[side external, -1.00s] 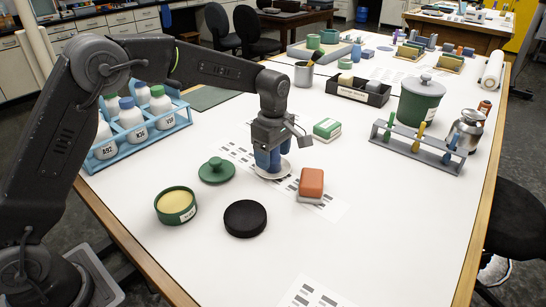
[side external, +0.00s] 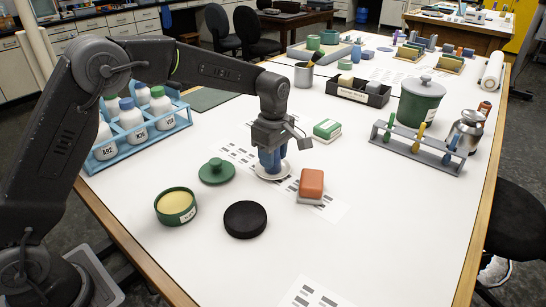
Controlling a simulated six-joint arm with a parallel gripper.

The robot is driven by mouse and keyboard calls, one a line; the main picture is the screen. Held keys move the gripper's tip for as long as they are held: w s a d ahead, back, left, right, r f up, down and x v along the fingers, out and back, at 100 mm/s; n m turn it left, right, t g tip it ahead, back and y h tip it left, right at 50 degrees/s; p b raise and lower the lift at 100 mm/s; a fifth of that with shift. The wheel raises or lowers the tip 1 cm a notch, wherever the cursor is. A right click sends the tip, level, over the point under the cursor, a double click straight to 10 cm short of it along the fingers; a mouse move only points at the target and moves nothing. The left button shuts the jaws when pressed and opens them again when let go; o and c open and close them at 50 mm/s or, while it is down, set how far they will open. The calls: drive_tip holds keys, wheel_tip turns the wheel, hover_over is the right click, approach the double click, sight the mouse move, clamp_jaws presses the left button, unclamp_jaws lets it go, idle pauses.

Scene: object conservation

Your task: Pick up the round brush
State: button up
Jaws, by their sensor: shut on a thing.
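My gripper (side external: 270,160) points straight down near the middle of the white table, its blue fingers close together. Under and around the fingertips is a pale round thing (side external: 286,172), seemingly the round brush, at table level. The fingers are shut on its upper middle part, which they hide. I cannot see any gap between the pale round thing and the table.
An orange and grey block (side external: 312,183) stands close on the right. A black disc (side external: 245,219), an open green tin (side external: 176,206) and a green lid (side external: 217,171) lie nearer the left. A green and white box (side external: 327,130) is behind. The front right is clear.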

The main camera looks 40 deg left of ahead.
drive_tip(key=shift+r, duration=0.55)
drive_tip(key=r, duration=0.1)
drive_tip(key=a+r, duration=0.1)
drive_tip(key=r, duration=0.1)
drive_tip(key=shift+s+r, duration=0.1)
drive_tip(key=shift+r, duration=0.2)
drive_tip(key=s+a+r, duration=0.4)
drive_tip(key=a+r, duration=0.2)
drive_tip(key=a, duration=0.4)
drive_tip(key=s+d+f, duration=0.1)
drive_tip(key=s+d, duration=0.1)
drive_tip(key=s, duration=0.8)
drive_tip(key=s+d+f, duration=0.1)
drive_tip(key=s+d, duration=0.1)
drive_tip(key=s, duration=0.8)
drive_tip(key=shift+w+f, duration=0.15)
drive_tip(key=shift+f, duration=1.25)
drive_tip(key=shift+w+f, duration=0.1)
drive_tip(key=shift+f, duration=1.3)
drive_tip(key=shift+f, duration=0.6)
drive_tip(key=shift+r, duration=0.1)
